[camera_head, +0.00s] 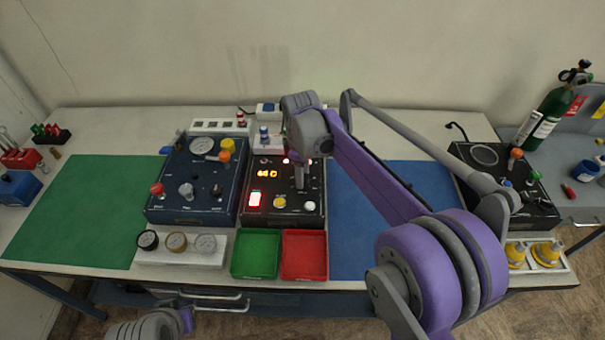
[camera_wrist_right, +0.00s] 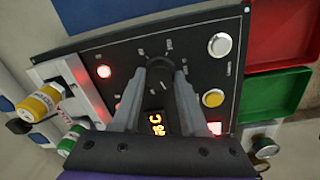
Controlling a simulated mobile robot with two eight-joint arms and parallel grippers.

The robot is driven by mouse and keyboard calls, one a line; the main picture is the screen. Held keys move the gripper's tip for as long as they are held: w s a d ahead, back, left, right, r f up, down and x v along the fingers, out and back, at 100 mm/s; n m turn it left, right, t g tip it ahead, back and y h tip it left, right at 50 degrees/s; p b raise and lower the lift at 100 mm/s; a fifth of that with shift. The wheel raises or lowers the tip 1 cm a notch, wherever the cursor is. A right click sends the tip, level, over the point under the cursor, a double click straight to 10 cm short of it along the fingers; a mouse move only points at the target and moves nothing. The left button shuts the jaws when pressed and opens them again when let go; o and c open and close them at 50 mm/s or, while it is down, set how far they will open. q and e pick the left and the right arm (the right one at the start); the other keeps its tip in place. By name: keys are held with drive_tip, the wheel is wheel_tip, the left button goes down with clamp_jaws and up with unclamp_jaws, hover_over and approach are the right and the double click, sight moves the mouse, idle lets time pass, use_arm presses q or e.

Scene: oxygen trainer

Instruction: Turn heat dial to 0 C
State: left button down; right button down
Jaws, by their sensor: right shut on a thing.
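The heat dial (camera_wrist_right: 160,68) is a dark round knob with tick marks around it on the black control box (camera_head: 318,214). My right gripper (camera_wrist_right: 158,78) is shut on the dial, with one finger on each side of it. In the head view the right gripper (camera_head: 299,184) points down at the box, and its fingers hide the dial. An amber display (camera_head: 267,174) on the box is lit and ends in C. Its digits are too small to read surely, and the fingers partly cover it in the wrist view (camera_wrist_right: 156,124). The left gripper's fingers do not show.
A blue control box (camera_head: 168,205) with gauge and knobs stands close to the left. Green (camera_head: 234,262) and red (camera_head: 304,278) trays lie in front. The blue mat (camera_head: 350,255) and green mat (camera_head: 85,210) are clear. A gas cylinder (camera_head: 546,118) is at right.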

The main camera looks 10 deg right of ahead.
drive_tip(key=shift+n, duration=1.3)
drive_tip(key=shift+c, duration=2.2)
unclamp_jaws()
wheel_tip(320, 180, up, 11)
drive_tip(key=shift+s+p, duration=0.25)
drive_tip(key=shift+p, duration=0.05)
drive_tip(key=shift+f, duration=0.15)
